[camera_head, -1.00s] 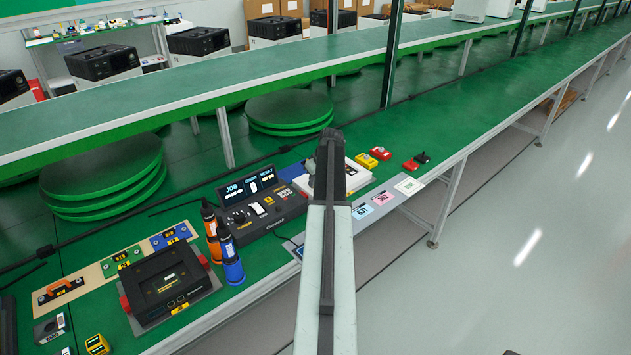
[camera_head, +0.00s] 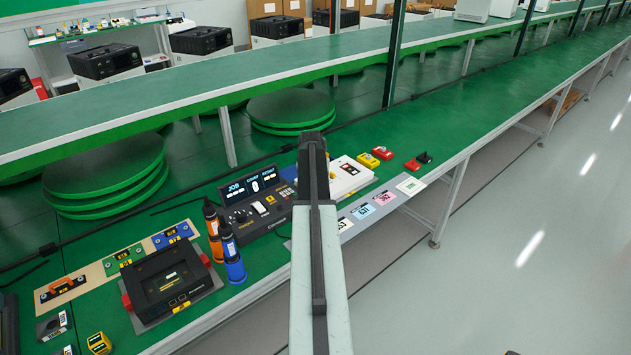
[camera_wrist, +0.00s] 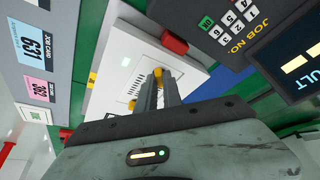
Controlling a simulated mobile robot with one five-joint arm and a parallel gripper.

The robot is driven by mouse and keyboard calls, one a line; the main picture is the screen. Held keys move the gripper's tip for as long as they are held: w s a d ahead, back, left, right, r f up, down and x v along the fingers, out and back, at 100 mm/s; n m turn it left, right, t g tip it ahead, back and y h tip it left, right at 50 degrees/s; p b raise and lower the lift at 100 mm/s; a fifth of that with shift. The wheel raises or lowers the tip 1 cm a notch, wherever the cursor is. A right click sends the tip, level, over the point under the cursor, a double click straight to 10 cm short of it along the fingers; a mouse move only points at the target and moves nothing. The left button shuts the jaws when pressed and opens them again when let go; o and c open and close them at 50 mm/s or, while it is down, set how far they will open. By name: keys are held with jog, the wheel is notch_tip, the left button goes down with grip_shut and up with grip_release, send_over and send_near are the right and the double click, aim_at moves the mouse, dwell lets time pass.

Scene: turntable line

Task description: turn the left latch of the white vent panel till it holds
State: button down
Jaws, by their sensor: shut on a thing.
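The white vent panel (camera_head: 352,180) lies on the green line to the right of the dark console, partly hidden by my arm in the head view. In the wrist view the white vent panel (camera_wrist: 118,58) shows rows of slots. My gripper (camera_wrist: 160,80) points down at the panel, its fingers shut on a yellow latch (camera_wrist: 166,72) on the console side, which is the left latch. The fingers hide much of this latch, so its angle cannot be read. In the head view my gripper's fingertips are hidden behind my arm.
The dark console (camera_head: 258,210) stands close left of the panel. A red block (camera_wrist: 174,42) is at the panel's edge. Job cards (camera_head: 365,211) lie along the front edge. Orange and blue bottles (camera_head: 232,262) stand further left. Line to the far right is clear.

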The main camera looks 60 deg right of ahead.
jog(key=shift+m, duration=0.4)
jog(key=c, duration=1.5)
grip_release()
jog(key=p+v, duration=0.7)
jog(key=v, duration=0.1)
jog(key=shift+w, duration=0.2)
